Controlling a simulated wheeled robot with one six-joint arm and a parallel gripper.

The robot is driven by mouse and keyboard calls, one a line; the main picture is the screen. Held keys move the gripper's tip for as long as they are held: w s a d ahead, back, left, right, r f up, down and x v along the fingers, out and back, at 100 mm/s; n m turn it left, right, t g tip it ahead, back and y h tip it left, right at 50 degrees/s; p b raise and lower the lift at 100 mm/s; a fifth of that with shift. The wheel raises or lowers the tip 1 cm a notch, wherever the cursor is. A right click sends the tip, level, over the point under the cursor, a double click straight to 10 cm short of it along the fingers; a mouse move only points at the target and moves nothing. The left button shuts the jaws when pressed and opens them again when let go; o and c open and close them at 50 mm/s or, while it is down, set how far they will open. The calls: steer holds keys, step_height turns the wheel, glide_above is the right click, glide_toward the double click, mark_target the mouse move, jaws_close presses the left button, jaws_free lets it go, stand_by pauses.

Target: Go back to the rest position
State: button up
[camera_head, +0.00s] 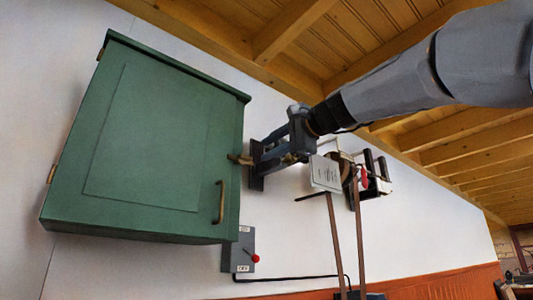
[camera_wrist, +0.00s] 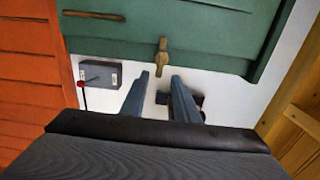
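My gripper (camera_head: 262,158) is raised beside the right edge of a green wall cabinet (camera_head: 150,140), close to a small brass latch (camera_head: 240,159) on that edge. The brass latch (camera_wrist: 161,57) lies just beyond the fingertips there, and I see no contact. The cabinet door looks closed, with a brass handle (camera_head: 221,202) at its lower right.
A grey switch box (camera_head: 238,250) with a red-knobbed lever is on the wall below the cabinet. A beamed wooden ceiling (camera_head: 300,30) is above my arm.

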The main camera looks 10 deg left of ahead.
stand_by(0.5)
